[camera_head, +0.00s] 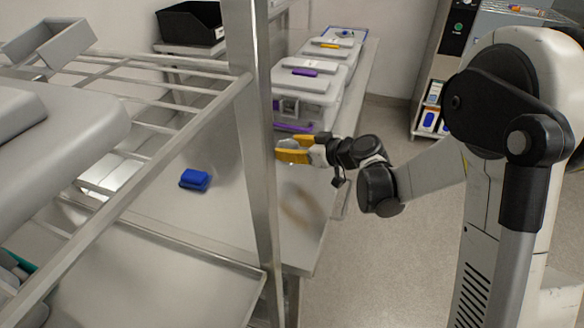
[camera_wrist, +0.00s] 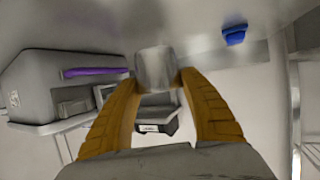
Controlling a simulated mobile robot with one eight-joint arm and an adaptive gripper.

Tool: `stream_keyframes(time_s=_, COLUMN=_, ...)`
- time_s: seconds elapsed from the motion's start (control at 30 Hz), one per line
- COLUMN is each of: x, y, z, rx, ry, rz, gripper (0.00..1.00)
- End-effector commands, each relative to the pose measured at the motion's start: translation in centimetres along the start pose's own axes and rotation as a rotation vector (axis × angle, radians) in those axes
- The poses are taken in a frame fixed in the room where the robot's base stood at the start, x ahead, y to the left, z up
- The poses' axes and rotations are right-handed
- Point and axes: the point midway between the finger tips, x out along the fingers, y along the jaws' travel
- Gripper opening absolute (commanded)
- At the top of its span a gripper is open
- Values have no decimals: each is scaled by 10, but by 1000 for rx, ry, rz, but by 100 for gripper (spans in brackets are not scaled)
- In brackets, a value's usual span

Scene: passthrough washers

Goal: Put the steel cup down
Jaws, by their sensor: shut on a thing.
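The steel cup (camera_wrist: 155,68) is a small grey metal cylinder. In the wrist view it sits between the tips of my gripper's yellow fingers (camera_wrist: 157,82), which are shut on it. In the head view my gripper (camera_head: 290,150) reaches left from the arm over the steel table (camera_head: 310,215), just at the upright post. There the post and fingers hide the cup, so I cannot tell whether its base touches the table.
A steel post (camera_head: 255,130) and wire shelf (camera_head: 180,125) stand in front of the table. Grey lidded boxes (camera_head: 308,85) line its far part; one box (camera_wrist: 65,90) shows in the wrist view. A blue item (camera_head: 195,179) lies left of the post.

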Motion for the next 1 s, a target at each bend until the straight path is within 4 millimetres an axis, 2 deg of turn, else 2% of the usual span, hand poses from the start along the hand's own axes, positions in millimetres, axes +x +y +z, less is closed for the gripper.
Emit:
stream_keyframes(time_s=0.03, x=-3, y=-7, z=11, rx=0, ry=0, rz=0, gripper=21)
stream_keyframes(time_s=0.1, x=-7, y=-14, z=18, rx=0, ry=0, rz=0, gripper=21)
stream_keyframes(time_s=0.23, x=-11, y=-20, z=23, rx=0, ry=0, rz=0, gripper=21)
stream_keyframes(time_s=0.33, x=-8, y=-20, z=31, rx=0, ry=0, rz=0, gripper=21)
stream_keyframes(time_s=0.53, x=4, y=-20, z=60, rx=0, ry=0, rz=1, gripper=21)
stream_keyframes(time_s=0.9, x=6, y=-20, z=63, rx=0, ry=0, rz=1, gripper=21)
stream_keyframes(time_s=0.93, x=5, y=-20, z=62, rx=0, ry=0, rz=1, gripper=58)
stream_keyframes(time_s=1.0, x=5, y=-20, z=62, rx=0, ry=0, rz=1, gripper=72)
